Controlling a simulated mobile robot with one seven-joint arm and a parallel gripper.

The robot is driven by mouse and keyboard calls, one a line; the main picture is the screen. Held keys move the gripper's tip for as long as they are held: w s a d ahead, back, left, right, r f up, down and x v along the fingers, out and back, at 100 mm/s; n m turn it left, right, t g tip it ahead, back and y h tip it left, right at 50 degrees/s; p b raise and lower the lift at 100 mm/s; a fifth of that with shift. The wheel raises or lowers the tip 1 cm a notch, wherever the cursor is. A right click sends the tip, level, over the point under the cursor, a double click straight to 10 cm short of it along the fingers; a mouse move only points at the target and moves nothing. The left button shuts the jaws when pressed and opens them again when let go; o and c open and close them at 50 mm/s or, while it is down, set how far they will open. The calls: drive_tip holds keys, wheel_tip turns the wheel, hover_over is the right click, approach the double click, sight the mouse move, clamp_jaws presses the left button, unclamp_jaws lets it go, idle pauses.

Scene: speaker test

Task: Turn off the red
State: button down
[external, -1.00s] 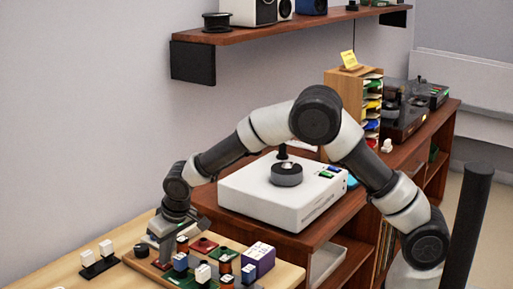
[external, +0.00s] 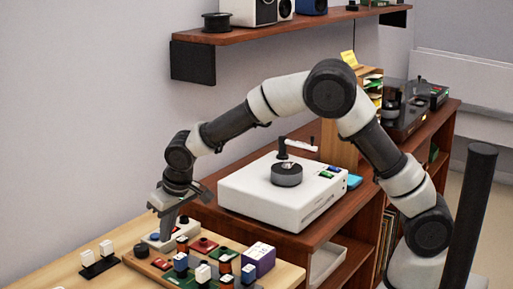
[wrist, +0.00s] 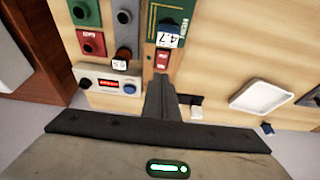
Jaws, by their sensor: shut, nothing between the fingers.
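My gripper (external: 166,234) is shut and empty, pointing down over the far left part of the board of electronic parts. In the wrist view its closed fingers (wrist: 163,98) end just below a small red switch (wrist: 162,60). A pale box (wrist: 108,83) with a red display and a blue button lies left of the fingers. I cannot tell if the fingertips touch anything.
Several capped parts crowd the board, with a purple box (external: 259,259) at its right. Two white-topped parts (external: 98,258) stand on a black strip to the left. A white tray (wrist: 261,95) lies right in the wrist view.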

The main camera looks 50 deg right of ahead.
drive_tip(key=s+v, duration=0.1)
drive_tip(key=v, duration=0.5)
drive_tip(key=shift+p, duration=0.3)
drive_tip(key=shift+f, duration=0.1)
